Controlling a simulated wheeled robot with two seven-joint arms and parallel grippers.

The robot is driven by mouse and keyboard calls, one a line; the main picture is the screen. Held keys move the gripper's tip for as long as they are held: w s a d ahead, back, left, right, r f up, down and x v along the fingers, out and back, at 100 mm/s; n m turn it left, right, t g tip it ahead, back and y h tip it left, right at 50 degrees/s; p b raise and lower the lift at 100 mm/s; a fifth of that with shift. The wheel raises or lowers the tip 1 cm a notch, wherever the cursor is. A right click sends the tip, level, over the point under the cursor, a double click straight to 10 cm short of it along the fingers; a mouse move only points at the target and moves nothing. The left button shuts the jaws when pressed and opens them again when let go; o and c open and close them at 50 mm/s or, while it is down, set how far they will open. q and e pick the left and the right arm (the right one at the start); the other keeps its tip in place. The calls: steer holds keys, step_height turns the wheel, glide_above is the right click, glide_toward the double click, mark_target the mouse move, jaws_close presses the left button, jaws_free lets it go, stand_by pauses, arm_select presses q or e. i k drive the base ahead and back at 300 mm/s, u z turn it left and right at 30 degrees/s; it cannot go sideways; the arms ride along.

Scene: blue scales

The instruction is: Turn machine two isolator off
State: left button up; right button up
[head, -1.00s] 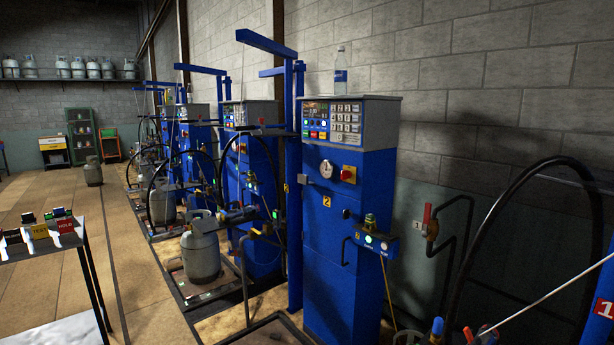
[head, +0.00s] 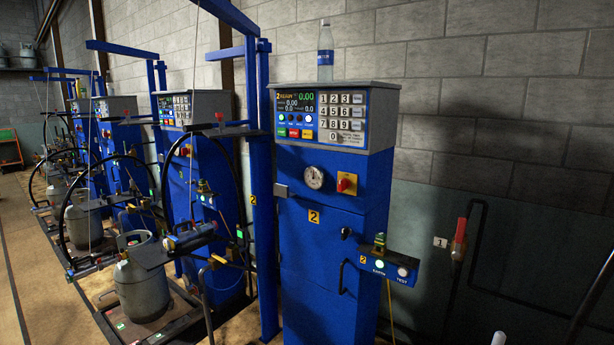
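Machine two is a tall blue cabinet (head: 318,255) with a yellow "2" label, in the middle of the head view. Its isolator, a red rotary knob on a yellow square plate (head: 347,183), sits on the upper front, right of a round white gauge (head: 314,177). The knob is too small to read its exact position. Above it, the grey-topped control panel (head: 333,118) has a lit display and a keypad. Neither of my grippers shows in the view.
A small shelf with a lit green button and a TEST button (head: 390,266) juts from machine two's right side. A red-handled wall valve marked 1 (head: 459,238) is farther right. A bottle (head: 325,50) stands on top. Similar machines and a grey gas cylinder (head: 141,280) are left.

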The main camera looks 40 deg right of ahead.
mark_target(343, 183)
steer(key=i, duration=0.95)
steer(key=z, duration=3.3)
